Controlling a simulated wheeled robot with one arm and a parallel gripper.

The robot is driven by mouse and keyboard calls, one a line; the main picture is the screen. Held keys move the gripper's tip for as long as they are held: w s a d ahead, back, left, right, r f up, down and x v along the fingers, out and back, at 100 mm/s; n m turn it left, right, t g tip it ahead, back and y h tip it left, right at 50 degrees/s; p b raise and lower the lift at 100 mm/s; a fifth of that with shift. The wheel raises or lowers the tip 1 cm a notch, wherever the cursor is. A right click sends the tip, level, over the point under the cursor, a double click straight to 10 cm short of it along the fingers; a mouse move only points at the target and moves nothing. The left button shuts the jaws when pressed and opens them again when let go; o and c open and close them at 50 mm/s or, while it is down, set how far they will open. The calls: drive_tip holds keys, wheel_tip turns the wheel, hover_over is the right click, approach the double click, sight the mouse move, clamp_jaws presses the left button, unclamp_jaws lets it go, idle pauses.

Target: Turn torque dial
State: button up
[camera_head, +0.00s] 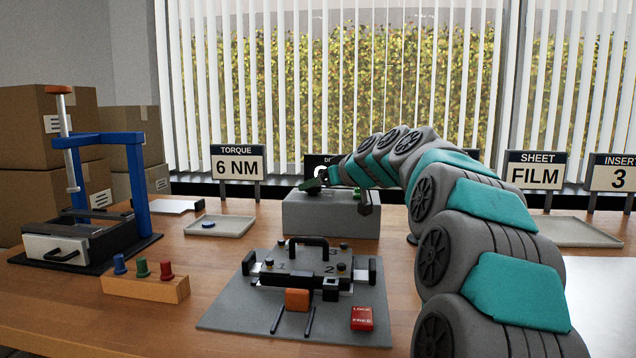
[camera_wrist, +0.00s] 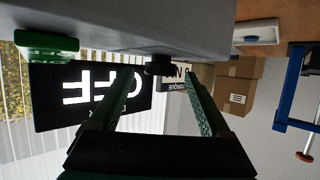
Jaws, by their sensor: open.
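A grey box (camera_head: 330,218) stands at the back middle of the table. My gripper (camera_head: 312,186) reaches over its top from the right, and most of the box top is hidden by my arm. In the wrist view my gripper (camera_wrist: 160,78) is open, with its two fingers apart. A black round knob (camera_wrist: 158,65) on the grey box (camera_wrist: 130,22) lies between the fingertips; it looks like the dial, but I see no label on it and cannot tell whether the fingers touch it. A sign (camera_head: 237,163) reads TORQUE 6 NM.
A grey plate with a clamp fixture (camera_head: 240,300) lies in front of the box. A blue press (camera_head: 108,190), a rack of coloured pegs (camera_head: 145,285) and a tray (camera_head: 222,232) stand to the left. A green part (camera_wrist: 45,43) sits on the box.

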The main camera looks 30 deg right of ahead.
drive_tip(key=shift+w+f, duration=0.15)
drive_tip(key=shift+w, duration=0.2)
drive_tip(key=shift+a, duration=0.1)
clamp_jaws()
idle(0.4)
